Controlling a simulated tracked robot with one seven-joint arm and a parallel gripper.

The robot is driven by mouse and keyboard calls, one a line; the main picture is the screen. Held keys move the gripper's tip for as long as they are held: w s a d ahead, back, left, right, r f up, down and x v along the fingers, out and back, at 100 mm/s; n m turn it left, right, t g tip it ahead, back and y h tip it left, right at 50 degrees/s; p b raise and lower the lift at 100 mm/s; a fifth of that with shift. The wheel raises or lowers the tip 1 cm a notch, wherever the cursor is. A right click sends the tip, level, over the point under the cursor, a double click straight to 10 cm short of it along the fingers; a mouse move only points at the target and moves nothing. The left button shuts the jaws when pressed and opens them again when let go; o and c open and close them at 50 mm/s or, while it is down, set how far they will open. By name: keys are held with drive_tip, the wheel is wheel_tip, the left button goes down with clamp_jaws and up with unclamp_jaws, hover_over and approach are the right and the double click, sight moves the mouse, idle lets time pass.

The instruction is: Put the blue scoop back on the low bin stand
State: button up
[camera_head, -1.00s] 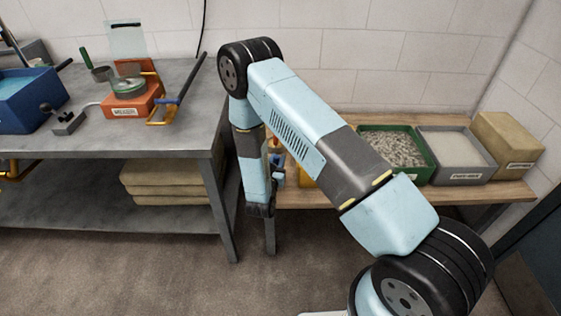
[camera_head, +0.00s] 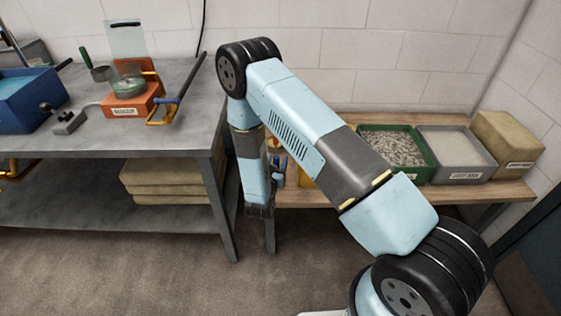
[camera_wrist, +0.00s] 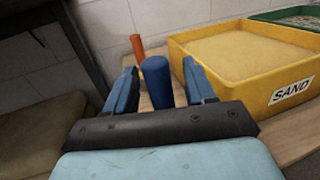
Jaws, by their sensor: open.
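The blue scoop shows in the wrist view as an upright, rounded blue handle (camera_wrist: 157,84); its lower part is hidden behind my gripper's dark palm edge. My gripper (camera_wrist: 160,66) is open, with one blue finger on each side of the handle. A gap shows on both sides of it. The low bin stand (camera_head: 315,201) is a wooden bench against the wall, and its top (camera_wrist: 292,139) also shows in the wrist view. The handle stands over or on this wood; I cannot tell if it touches. In the head view my arm hides most of this area.
An orange upright rod (camera_wrist: 137,47) stands just behind the handle. A yellow bin labelled SAND (camera_wrist: 262,98) is close on the right. A green bin (camera_head: 430,164), a grey bin (camera_head: 462,172) and a tan block (camera_head: 512,140) line the stand. A metal workbench (camera_head: 190,125) stands left.

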drive_tip(key=v, duration=1.1)
drive_tip(key=shift+s, duration=0.25)
drive_tip(key=s+d+r+m+g+h, duration=0.1)
drive_tip(key=d+r+m+g+h, duration=0.4)
drive_tip(key=d+r+m+g, duration=0.65)
drive_tip(key=d+r+m+g+h, duration=0.35)
drive_tip(key=d+r+m, duration=0.4)
drive_tip(key=r, duration=0.85)
drive_tip(key=s+d+r+m+t+y, duration=0.1)
drive_tip(key=s+d+r+m+y, duration=0.2)
drive_tip(key=s+r+m+y, duration=0.3)
drive_tip(key=s+d+r+m+t+y, duration=0.2)
drive_tip(key=s+r+m+y, duration=0.5)
drive_tip(key=s+r, duration=0.6)
drive_tip(key=shift+s+d+r+m+y, duration=0.35)
drive_tip(key=shift+s+d+y, duration=0.1)
drive_tip(key=shift+s, duration=0.15)
